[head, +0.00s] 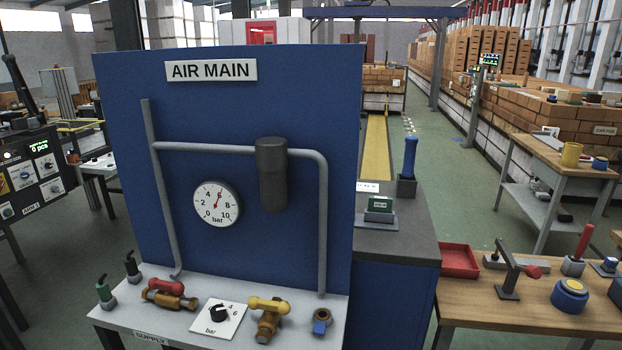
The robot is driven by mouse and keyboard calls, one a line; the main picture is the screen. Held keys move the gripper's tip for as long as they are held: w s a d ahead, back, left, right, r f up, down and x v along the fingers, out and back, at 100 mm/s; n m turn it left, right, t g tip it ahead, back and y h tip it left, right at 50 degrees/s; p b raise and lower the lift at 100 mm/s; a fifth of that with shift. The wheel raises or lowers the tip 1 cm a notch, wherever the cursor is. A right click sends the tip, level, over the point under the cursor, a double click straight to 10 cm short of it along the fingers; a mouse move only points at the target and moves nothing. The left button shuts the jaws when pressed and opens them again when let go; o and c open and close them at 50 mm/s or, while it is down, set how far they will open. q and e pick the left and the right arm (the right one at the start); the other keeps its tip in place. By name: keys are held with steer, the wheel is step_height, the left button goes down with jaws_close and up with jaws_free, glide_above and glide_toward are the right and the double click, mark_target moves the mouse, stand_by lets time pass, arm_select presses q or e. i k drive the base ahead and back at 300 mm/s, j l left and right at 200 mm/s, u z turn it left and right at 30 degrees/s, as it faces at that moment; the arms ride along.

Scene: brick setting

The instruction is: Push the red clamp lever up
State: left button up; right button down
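On the wooden bench at the right stands a dark metal bracket (508,280) with a slanted arm and a red knob (533,271) low at its right side. Just right of it, a red lever handle (584,241) rises from a small grey base (572,267), leaning a little to the right. I cannot tell for certain which of these two is the clamp lever. Neither of my grippers is in view, and nothing touches either red part.
A blue panel (120,150) marked AIR MAIN, with a gauge (217,204) and valves on a shelf, fills the middle. A red tray (460,261) and a blue-and-yellow round button (570,295) flank the bracket. The bench front (470,310) is clear.

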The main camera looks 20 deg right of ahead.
mark_target(531, 271)
steer(key=k+l, duration=0.15)
steer(key=l, duration=0.25)
steer(key=k+l, duration=0.1)
steer(key=l, duration=0.3)
steer(key=k+l, duration=0.15)
steer(key=l, duration=0.25)
